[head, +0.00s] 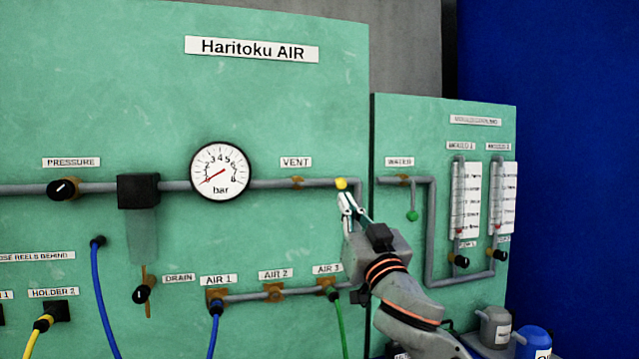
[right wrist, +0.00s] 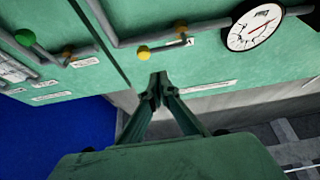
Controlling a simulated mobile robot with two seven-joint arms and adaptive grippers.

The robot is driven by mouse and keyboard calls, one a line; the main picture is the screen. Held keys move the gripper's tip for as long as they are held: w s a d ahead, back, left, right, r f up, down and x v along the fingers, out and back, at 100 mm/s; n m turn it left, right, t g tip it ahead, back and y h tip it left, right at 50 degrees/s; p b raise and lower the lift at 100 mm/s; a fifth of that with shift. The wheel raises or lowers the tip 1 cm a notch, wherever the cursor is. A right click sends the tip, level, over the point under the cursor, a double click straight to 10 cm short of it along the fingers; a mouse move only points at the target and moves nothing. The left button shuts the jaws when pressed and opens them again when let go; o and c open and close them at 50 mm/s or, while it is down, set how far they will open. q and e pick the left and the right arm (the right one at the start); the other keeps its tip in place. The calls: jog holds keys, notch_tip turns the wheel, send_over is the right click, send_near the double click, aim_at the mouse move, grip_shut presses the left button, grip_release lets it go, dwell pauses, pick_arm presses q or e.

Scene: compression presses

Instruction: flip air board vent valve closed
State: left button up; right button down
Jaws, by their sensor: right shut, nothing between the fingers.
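The VENT valve has a brass body (head: 297,182) on the grey pipe under the VENT label (head: 296,162). Its yellow knob (head: 340,184) is to the right of the body, at pipe height; the lever itself is hard to make out against the pipe. In the right wrist view the yellow knob (right wrist: 144,52) and brass body (right wrist: 183,38) are beyond the fingertips. My right gripper (head: 348,202) is shut and empty, just below the yellow knob, fingers pointing up at it. Whether it touches the knob I cannot tell. My left gripper is not in view.
A round bar gauge (head: 221,171) is left of the valve, its needle pointing to the lower left. The WATER valve's green knob (head: 412,216) hangs on the neighbouring panel. Blue hoses and a green hose (head: 340,325) hang below. Containers (head: 495,327) stand at the lower right.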

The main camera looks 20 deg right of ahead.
aim_at(331, 183)
jog(key=shift+s+r+t, duration=0.2)
jog(key=shift+r+t, duration=0.1)
jog(key=shift+r, duration=1.1)
jog(key=p+x, duration=0.3)
jog(key=x, duration=0.7)
jog(key=shift+w+f, duration=0.2)
jog(key=shift+f, duration=0.85)
jog(key=shift+w+f, duration=0.25)
jog(key=shift+f, duration=0.8)
jog(key=shift+w+f+m+b, duration=0.1)
jog(key=shift+m+b, duration=0.2)
jog(key=shift+b, duration=0.05)
